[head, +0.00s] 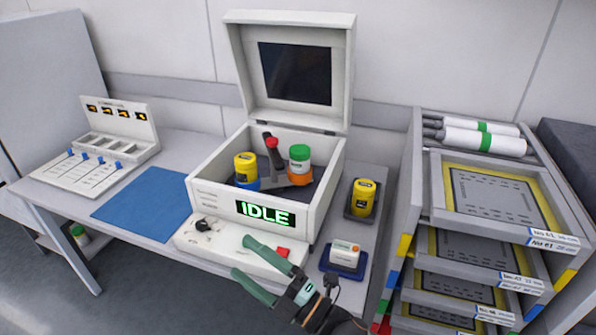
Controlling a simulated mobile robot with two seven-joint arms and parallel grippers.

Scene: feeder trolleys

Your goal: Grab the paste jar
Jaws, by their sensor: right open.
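Several jars could be the paste jar, and I cannot tell which is meant. A yellow jar (363,198) stands upright in a dark tray right of the open white machine. Inside the machine (203,193) are another yellow jar (246,168) in a blue holder and a green-lidded jar (299,160) in an orange holder. A small green-lidded jar (79,234) stands under the table at the left. My right gripper (241,255), with green fingers, is open and empty in front of the machine, apart from every jar. My left gripper is not in view.
The machine's lid (237,75) is raised and its display reads IDLE. A small white box (345,250) sits on a blue base beside my right gripper. A rack (416,180) of framed stencils and white rolls stands right. The blue mat (145,204) is bare.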

